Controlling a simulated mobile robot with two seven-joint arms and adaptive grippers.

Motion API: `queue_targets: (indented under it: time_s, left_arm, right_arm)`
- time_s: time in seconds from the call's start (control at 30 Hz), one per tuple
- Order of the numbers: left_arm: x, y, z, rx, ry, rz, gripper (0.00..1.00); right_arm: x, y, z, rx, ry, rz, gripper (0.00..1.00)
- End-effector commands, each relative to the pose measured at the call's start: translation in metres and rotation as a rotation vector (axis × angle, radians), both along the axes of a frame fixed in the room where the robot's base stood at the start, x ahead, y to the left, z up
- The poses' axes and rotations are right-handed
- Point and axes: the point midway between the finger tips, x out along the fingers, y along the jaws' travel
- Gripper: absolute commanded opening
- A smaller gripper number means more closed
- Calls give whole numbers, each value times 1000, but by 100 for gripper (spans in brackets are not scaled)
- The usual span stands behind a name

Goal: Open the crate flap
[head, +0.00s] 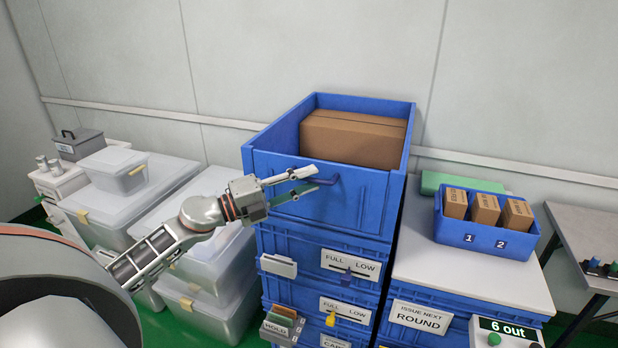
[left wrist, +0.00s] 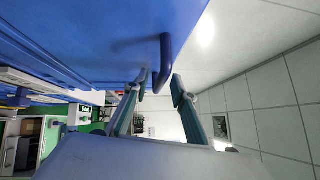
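The top blue crate (head: 384,200) stands on a stack of blue crates and holds a brown cardboard box (head: 352,138). Its front flap (head: 345,203) is upright and looks closed. A dark blue handle (head: 329,181) sticks out from the flap; it also shows in the left wrist view (left wrist: 165,62). My left gripper (head: 315,179) is open in front of the flap, with its fingertips close to the handle. In the left wrist view the handle's end lies near the gap between the fingertips (left wrist: 159,85); I cannot tell whether they touch. My right gripper is not in view.
Lower crates carry FULL/LOW labels (head: 351,265) with sliders. Clear lidded bins (head: 195,245) stand left. At right, a white-topped stand (head: 470,275) bears a blue tray (head: 485,237) with small boxes. A wall (head: 300,50) runs behind.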

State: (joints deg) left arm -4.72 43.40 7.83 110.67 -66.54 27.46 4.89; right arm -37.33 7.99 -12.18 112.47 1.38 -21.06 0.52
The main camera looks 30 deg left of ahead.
Motion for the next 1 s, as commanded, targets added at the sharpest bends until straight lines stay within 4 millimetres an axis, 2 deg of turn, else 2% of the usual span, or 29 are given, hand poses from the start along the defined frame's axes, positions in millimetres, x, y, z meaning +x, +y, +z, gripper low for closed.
queue_targets:
  time_s: [0.13,0.43,0.47,0.53,0.57,0.83,1.0]
  left_arm:
    - [7,-4,2,-2,0,1,26]
    - [9,-6,1,-2,1,1,26]
    - [9,-6,1,-2,1,1,20]
    - [9,-6,1,-2,1,1,2]
    - [9,-6,1,-2,1,1,0]
    - [8,-6,0,0,-2,1,0]
    - [5,-6,-5,4,-26,1,0]
  right_arm:
    - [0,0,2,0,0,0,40]
    - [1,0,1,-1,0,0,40]
    - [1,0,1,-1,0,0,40]
    - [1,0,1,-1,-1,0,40]
    - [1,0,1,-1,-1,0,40]
    - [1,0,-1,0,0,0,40]
    - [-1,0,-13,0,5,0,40]
